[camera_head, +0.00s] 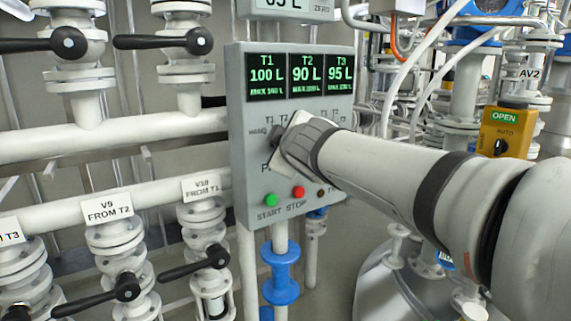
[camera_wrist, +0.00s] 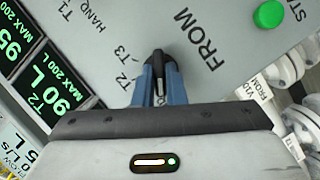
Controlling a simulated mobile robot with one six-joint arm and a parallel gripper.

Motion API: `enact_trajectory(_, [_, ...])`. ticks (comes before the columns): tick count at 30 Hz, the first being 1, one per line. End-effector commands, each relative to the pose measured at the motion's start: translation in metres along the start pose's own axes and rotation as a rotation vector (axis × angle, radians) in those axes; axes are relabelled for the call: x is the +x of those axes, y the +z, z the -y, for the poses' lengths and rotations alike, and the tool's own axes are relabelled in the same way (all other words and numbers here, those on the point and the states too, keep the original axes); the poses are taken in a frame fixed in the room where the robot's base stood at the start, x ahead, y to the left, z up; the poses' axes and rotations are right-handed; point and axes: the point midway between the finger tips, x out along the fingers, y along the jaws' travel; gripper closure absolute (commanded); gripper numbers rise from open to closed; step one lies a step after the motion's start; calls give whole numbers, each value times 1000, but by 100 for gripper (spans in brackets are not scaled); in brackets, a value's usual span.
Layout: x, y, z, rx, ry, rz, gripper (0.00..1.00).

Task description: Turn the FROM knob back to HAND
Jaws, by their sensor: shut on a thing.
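The FROM knob (camera_wrist: 158,66) is a small black knob on the grey control panel (camera_wrist: 235,70). In the wrist view my gripper (camera_wrist: 158,84) has its blue fingers on both sides of the knob and is shut on it. A pale line shows along the knob, but I cannot tell which mark it points at. The HAND label (camera_wrist: 90,12) and the FROM label (camera_wrist: 195,40) are printed near it. In the head view my gripper (camera_head: 282,146) reaches the panel (camera_head: 241,180) from the right and hides most of the knob.
Below on the panel are a green START button (camera_head: 271,200) and a red STOP button (camera_head: 298,192). Tank displays (camera_head: 300,76) sit above. White pipes and black-handled valves (camera_head: 128,288) stand at the left, and a yellow box (camera_head: 507,131) stands at the right.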

Motion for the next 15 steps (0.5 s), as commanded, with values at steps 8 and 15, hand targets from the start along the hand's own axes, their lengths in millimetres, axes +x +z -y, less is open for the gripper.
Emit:
enact_trajectory(8, [0,-1,2,-59,25,-4,100])
enact_trajectory(15, [0,-1,1,-71,28,-3,100])
